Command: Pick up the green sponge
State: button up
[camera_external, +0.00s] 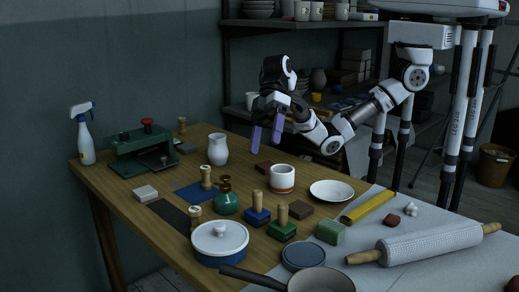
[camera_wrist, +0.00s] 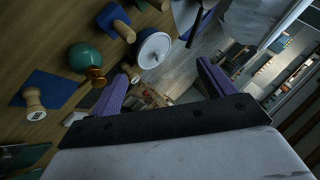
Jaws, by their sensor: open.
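The green sponge (camera_external: 330,232) is a small pale-green block lying on the table's near side, right of a green stamp block and behind a round blue-rimmed lid or dish. My gripper (camera_external: 266,137) hangs above the far part of the table, well up and to the left of the sponge. Its two purple fingers are apart with nothing between them. In the wrist view the gripper (camera_wrist: 163,69) is also open and empty. I cannot make out the sponge in the wrist view.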

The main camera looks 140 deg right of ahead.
jog(key=a+f+n+g, duration=0.1)
jog(key=a+n+g, duration=0.25)
jog(key=a, duration=0.85)
jog(key=g+h+b, duration=0.2)
jog(key=g+h, duration=0.2)
jog(key=h, duration=0.1)
send_over(332, 224)
notch_tip(332, 224, down, 3)
jog(key=shift+n, duration=0.45)
jog(key=f, duration=0.8)
jog(key=shift+s+a+f, duration=0.1)
jog(key=shift+a+f, duration=0.15)
jog(key=shift+a, duration=0.05)
jog(key=shift+w+d+f+p, duration=0.1)
jog(key=shift+d+f+p, duration=0.05)
jog(key=shift+f, duration=1.2)
jog(key=shift+w+d+f+p, duration=0.1)
jog(key=shift+d+f+p, duration=0.05)
jog(key=shift+f, duration=1.2)
jog(key=shift+c, duration=0.4)
jog(key=c, duration=1)
